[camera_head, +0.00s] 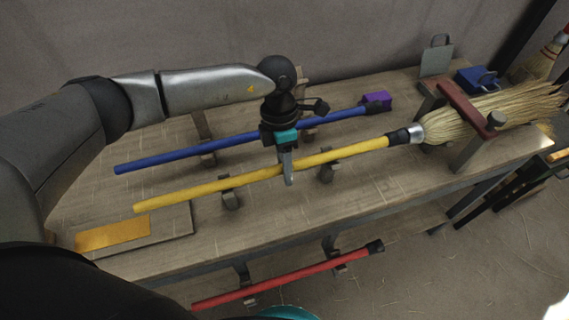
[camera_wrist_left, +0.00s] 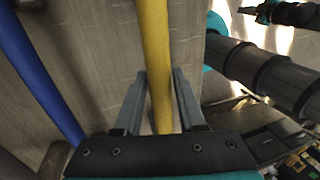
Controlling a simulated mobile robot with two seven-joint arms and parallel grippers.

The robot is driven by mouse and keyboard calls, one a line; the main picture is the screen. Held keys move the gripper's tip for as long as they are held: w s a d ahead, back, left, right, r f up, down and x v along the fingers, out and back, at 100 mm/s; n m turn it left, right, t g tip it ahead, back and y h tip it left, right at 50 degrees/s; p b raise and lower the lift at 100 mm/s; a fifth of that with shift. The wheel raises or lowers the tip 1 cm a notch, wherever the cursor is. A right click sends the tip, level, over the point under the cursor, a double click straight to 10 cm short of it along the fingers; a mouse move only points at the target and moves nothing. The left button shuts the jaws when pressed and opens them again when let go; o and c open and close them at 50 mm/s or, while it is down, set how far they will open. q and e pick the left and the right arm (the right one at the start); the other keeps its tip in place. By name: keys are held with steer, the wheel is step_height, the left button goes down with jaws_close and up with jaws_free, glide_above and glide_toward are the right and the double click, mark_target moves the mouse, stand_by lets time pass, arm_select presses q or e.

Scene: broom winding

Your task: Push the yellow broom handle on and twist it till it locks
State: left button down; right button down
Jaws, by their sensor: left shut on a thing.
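The yellow broom handle (camera_head: 235,181) lies along the bench in small dark rests. Its black end meets the metal collar of the straw broom head (camera_head: 470,112), which sits under a red clamp bar (camera_head: 466,107). Whether handle and collar are locked cannot be seen. My left gripper (camera_head: 287,172) is shut on the handle near its middle, from above. In the left wrist view the yellow handle (camera_wrist_left: 155,60) runs between the two fingers (camera_wrist_left: 161,100). My right gripper is not identifiable in the head view; a dark arm part (camera_wrist_left: 270,75) shows in the left wrist view.
A blue handle (camera_head: 190,151) with a purple block (camera_head: 376,101) lies behind the yellow one. A red handle (camera_head: 290,279) hangs below the bench's front edge. A yellow plate (camera_head: 112,233) lies at the left. A blue box (camera_head: 477,79) stands at the back right.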

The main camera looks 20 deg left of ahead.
arm_select(q)
steer(key=shift+d+t+y+p, duration=0.2)
steer(key=shift+t+y+p, duration=0.2)
steer(key=shift+t+p, duration=0.2)
steer(key=shift+w, duration=0.1)
steer(key=shift+d+t+y+p, duration=0.1)
steer(key=shift+t+y+p, duration=0.25)
steer(key=shift+t, duration=0.25)
steer(key=shift+t+y, duration=0.55)
steer(key=shift+t, duration=0.35)
steer(key=shift+w, duration=0.1)
steer(key=c, duration=0.6)
jaws_free()
steer(key=shift+d, duration=0.1)
steer(key=o, duration=0.6)
steer(key=shift+a, duration=0.2)
steer(key=shift+p, duration=0.3)
